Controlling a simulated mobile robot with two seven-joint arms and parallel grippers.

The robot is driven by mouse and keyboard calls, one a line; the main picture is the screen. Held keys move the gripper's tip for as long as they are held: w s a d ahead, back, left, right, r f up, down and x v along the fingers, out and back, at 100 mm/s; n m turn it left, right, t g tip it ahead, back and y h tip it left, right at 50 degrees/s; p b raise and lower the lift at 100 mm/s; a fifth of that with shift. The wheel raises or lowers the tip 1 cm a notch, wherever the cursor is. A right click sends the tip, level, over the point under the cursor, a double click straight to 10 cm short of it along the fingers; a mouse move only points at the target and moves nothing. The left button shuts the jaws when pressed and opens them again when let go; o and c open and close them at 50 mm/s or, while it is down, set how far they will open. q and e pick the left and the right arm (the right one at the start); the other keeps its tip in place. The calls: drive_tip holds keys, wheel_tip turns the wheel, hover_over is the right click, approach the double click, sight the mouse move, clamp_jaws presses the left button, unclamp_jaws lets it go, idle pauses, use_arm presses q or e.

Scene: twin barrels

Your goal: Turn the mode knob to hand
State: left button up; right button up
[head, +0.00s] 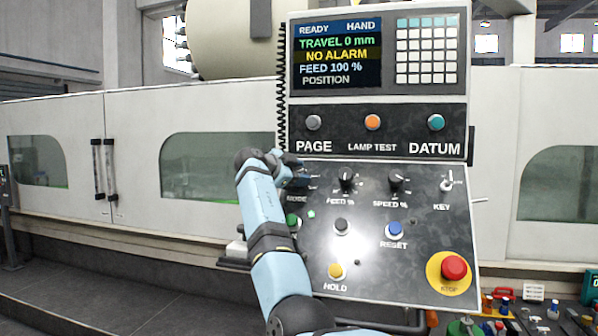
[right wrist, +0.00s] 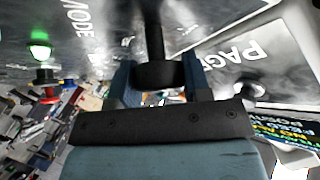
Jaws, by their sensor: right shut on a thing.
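The control panel (head: 420,210) stands upright in the middle of the head view. My right gripper (head: 294,174) is at the panel's upper left, left of the FEED % knob (head: 347,181). It covers the mode knob in the head view. In the right wrist view, the dark mode knob (right wrist: 155,72) sits between the two blue fingers, and my right gripper (right wrist: 160,88) is shut on it. The word MODE shows on the panel beside it. The screen (head: 337,55) reads READY, HAND and NO ALARM. The knob's pointer direction is not visible. My left gripper is not in view.
The SPEED % knob (head: 397,183) and KEY switch (head: 446,185) lie to the right. A lit green button (head: 293,220) is just below my gripper. The red STOP button (head: 454,268) is at lower right. A coiled cable (head: 282,100) hangs along the panel's left edge.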

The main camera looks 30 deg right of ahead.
drive_tip(key=shift+f, duration=0.1)
idle(0.3)
drive_tip(key=o, duration=0.9)
drive_tip(key=shift+c, duration=0.2)
drive_tip(key=shift+a, duration=0.15)
drive_tip(key=b+v, duration=0.2)
drive_tip(key=v, duration=1.1)
drive_tip(key=shift+a+b, duration=0.3)
